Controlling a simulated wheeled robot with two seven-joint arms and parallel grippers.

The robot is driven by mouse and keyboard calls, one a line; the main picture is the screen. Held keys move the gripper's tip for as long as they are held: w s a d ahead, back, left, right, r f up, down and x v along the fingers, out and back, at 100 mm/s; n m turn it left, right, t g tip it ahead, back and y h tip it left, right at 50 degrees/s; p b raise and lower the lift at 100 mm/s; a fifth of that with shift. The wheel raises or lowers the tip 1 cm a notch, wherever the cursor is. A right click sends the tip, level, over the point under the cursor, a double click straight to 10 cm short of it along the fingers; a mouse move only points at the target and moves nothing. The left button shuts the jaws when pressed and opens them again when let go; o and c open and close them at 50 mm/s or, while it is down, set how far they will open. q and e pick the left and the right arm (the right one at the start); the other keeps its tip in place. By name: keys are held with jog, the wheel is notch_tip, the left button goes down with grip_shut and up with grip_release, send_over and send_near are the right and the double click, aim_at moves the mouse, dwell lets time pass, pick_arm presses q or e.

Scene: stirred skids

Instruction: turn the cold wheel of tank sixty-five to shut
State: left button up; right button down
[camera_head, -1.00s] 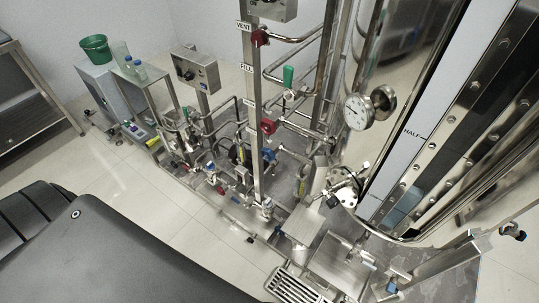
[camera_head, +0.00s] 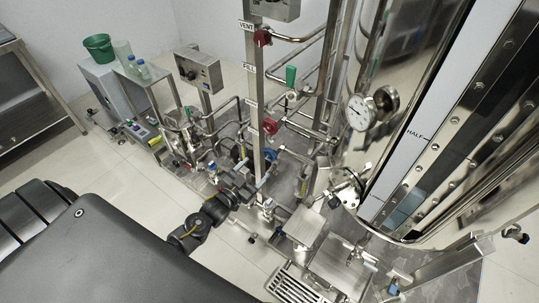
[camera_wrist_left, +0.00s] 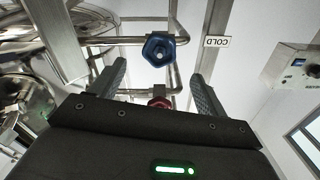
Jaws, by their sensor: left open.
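The cold wheel is a small blue lobed handwheel (camera_wrist_left: 160,49) with a pale hub, on a steel pipe in the left wrist view. A COLD label (camera_wrist_left: 217,41), upside down there, is beside it. In the head view the blue wheel (camera_head: 270,155) is low on the skid, partly covered. My left gripper (camera_head: 264,173) is just below it; in the left wrist view its fingers (camera_wrist_left: 158,74) are open and empty. The wheel lies past the fingertips, roughly centred between their lines, with no visible contact. My right gripper is not in view.
A red wheel (camera_wrist_left: 158,102) shows between my fingers in the left wrist view. Pipes crowd the area. A large tank (camera_head: 440,130) stands right; tiled floor (camera_head: 130,195) is open left.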

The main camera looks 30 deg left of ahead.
aim_at(268, 156)
pick_arm(q)
jog(key=w, duration=0.5)
jog(key=w+d, duration=0.1)
jog(key=w, duration=0.2)
jog(key=shift+w+d, duration=0.1)
jog(key=shift+w, duration=0.45)
jog(key=shift+w+d, duration=0.1)
jog(key=shift+w, duration=0.1)
jog(key=shift+c, duration=0.8)
jog(key=c, duration=0.8)
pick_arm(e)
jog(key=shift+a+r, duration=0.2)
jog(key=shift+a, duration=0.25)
